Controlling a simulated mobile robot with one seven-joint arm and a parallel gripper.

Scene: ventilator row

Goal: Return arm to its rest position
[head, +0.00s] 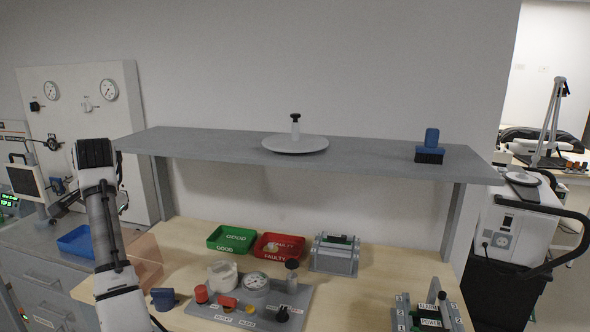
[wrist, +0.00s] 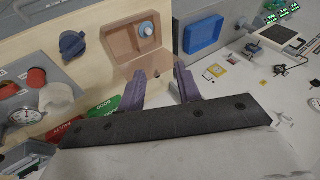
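My arm (head: 103,230) rises at the left of the head view, a white limb with a dark upper end in front of the wall panel. In the wrist view my gripper (wrist: 160,88) shows two purple fingers standing apart, with nothing held between them. The fingers point toward a tan open box (wrist: 140,55) with a small blue-and-white item in it, at the bench's edge. I cannot tell from the picture whether the fingertips touch the box. In the head view I cannot make out the fingers clearly.
A grey shelf (head: 220,145) spans above the wooden bench (head: 390,270), carrying a white plate and a blue brush-like item. Green (head: 231,239) and red (head: 278,247) bins and a grey parts board (head: 205,312) stand on the bench. A blue tray (head: 77,241) lies left of my arm.

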